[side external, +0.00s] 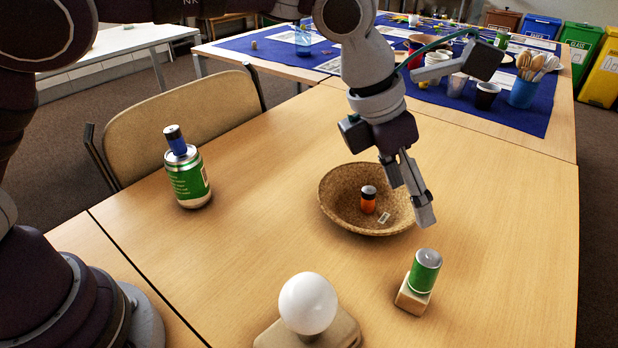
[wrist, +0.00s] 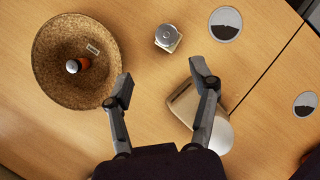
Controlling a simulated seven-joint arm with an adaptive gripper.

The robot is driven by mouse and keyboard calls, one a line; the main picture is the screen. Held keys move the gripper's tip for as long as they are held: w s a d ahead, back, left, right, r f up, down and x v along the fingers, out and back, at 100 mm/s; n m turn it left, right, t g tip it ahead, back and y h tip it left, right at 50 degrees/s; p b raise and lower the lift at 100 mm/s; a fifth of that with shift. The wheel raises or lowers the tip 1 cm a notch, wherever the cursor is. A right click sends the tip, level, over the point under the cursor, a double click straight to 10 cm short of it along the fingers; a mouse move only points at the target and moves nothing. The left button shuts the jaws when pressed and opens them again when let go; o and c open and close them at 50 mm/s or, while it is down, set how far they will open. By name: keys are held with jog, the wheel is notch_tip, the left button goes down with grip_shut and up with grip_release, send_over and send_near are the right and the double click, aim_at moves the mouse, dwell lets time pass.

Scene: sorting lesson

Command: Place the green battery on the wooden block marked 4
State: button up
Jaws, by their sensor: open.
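The green battery (side external: 426,271), a short green cylinder with a silver top, stands upright on a small wooden block (side external: 411,299) at the lower right of the side view. In the wrist view its silver top (wrist: 167,36) shows above part of the block. No number is readable on the block. My gripper (side external: 412,203) is open and empty, above the table by the bowl's right rim, higher than the battery and apart from it.
A woven bowl (side external: 340,212) holds an orange-and-black battery (side external: 368,200) and a small pale tag (side external: 384,218). A white ball (side external: 307,303) rests on another wooden block (side external: 341,332). A green can (side external: 188,181) carries a blue battery (side external: 175,140). The table's right side is clear.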

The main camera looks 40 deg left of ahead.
jog(key=s+a+r+n+t, duration=0.1)
jog(key=a+r+n, duration=0.2)
jog(key=a+n, duration=0.5)
jog(key=s+a+r+n+t, duration=0.15)
jog(key=a+r+n, duration=0.3)
jog(key=n, duration=0.85)
jog(key=s+a+f+n+y, duration=0.3)
jog(key=s+a+n, duration=0.7)
jog(key=n, duration=1.3)
jog(key=shift+s+a+f+y, duration=0.4)
jog(key=shift+s+f, duration=0.15)
jog(key=shift+s, duration=0.2)
